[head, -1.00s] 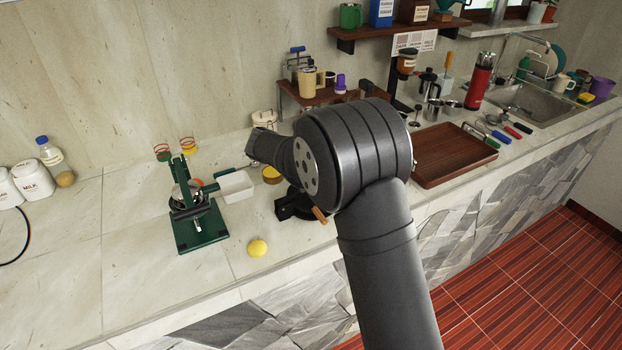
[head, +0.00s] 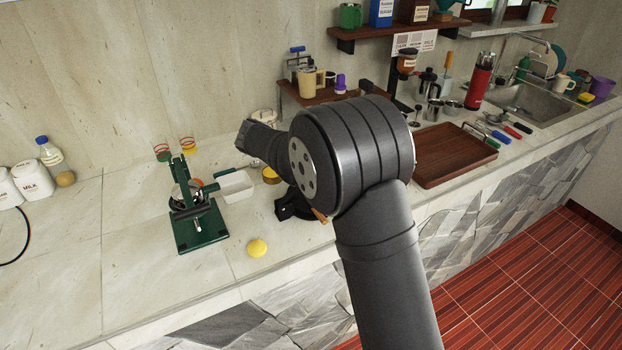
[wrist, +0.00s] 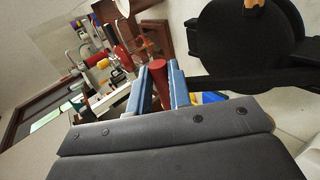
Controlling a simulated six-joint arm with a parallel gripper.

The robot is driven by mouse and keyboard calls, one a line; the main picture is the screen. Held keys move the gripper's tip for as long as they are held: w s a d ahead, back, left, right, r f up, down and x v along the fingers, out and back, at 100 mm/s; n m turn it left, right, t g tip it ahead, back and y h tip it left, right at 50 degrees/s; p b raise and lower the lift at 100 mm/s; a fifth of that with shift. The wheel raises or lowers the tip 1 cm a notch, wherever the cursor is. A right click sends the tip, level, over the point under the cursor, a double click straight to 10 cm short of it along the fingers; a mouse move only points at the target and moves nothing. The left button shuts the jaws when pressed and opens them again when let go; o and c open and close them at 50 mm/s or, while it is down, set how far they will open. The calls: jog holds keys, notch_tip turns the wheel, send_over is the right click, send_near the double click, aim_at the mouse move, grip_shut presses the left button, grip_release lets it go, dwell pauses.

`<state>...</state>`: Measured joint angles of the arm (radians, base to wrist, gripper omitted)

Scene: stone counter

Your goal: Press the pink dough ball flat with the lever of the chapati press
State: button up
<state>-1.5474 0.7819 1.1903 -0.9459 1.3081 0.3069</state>
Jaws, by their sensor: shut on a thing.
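A black round press-like body (head: 290,206) with an orange-brown tab (head: 320,216) is on the counter, partly hidden behind my arm in the head view. In the wrist view its black round plate (wrist: 240,42) is at the upper right, with a black bar (wrist: 260,80) below it, running towards my gripper. My gripper (wrist: 161,82) is shut on a red rod-shaped handle (wrist: 161,85) between its blue-grey fingers. Whether the handle joins the bar is hidden. My gripper is hidden in the head view. I see no pink dough ball in either view.
A green lever device (head: 198,222) stands left, with a white tub (head: 235,186) beside it. A brown tray (head: 452,158) is right of my arm. The front left counter is mostly clear.

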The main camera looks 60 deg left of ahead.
jog(key=o, duration=0.5)
jog(key=shift+o, duration=0.2)
jog(key=shift+s+r, duration=0.1)
jog(key=v, duration=0.4)
jog(key=shift+s+r, duration=0.2)
jog(key=shift+s, duration=0.05)
jog(key=shift+w, duration=0.1)
jog(key=x, duration=0.6)
jog(key=shift+f, duration=0.4)
jog(key=shift+w+f, duration=0.35)
jog(key=shift+f, duration=0.1)
